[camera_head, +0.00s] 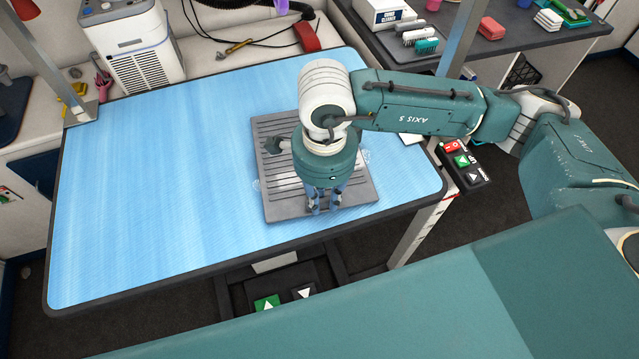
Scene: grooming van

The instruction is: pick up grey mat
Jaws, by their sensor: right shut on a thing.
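The grey mat (281,208) is a square, ribbed piece lying on the blue-topped grooming table (150,200), right of the table's middle. My right gripper (324,207) reaches down over the mat's near edge with its fingers pointing down. Its fingers are shut on the mat near that edge. My right arm and wrist hide the mat's upper middle part. The mat looks flat on the table; I cannot tell any gap beneath it. My left gripper is not in view.
A white machine (135,45) stands behind the table at the left. A dark counter (480,50) with brushes and boxes is at the back right. A control box with buttons (462,163) sits by the table's right edge. The table's left half is clear.

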